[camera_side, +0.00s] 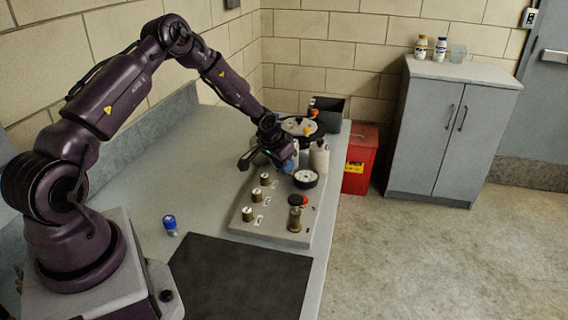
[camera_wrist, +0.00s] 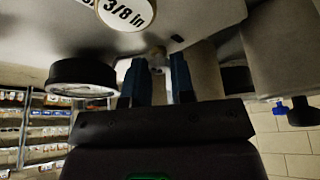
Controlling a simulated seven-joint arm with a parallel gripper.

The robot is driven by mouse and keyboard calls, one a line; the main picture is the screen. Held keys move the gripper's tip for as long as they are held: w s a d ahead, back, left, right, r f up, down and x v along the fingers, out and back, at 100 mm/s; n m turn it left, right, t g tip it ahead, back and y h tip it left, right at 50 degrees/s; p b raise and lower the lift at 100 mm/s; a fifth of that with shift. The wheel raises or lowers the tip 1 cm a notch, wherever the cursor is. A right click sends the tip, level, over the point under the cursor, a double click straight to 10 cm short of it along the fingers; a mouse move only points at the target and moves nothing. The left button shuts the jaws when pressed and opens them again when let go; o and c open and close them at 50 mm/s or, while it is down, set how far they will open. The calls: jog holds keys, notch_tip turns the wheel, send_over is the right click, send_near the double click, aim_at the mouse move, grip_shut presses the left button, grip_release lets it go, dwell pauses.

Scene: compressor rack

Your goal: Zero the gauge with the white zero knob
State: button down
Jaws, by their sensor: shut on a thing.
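The gauge (camera_side: 306,177) has a white face and a black rim and sits at the far end of the grey panel (camera_side: 262,222). It also shows in the wrist view as a black-rimmed disc (camera_wrist: 82,78) to the left of my fingers. My gripper (camera_side: 289,165) is low at the panel's far end, just left of the gauge. In the wrist view my gripper's blue fingers (camera_wrist: 157,82) are closed around the small whitish zero knob (camera_wrist: 156,58), which is partly hidden. The knob is hidden behind my gripper in the side view.
Several brass valves with pale tops (camera_side: 257,196) stand along the panel's left. A brass fitting with a black knob (camera_side: 295,215) stands at its right. White and grey cylinders (camera_side: 319,158) stand close behind the gauge. A blue-capped bottle (camera_side: 170,225) and dark mat (camera_side: 235,280) are nearer.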

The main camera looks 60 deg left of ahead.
jog(key=shift+m, duration=0.7)
jog(key=c, duration=1)
grip_release()
jog(key=shift+o, duration=0.2)
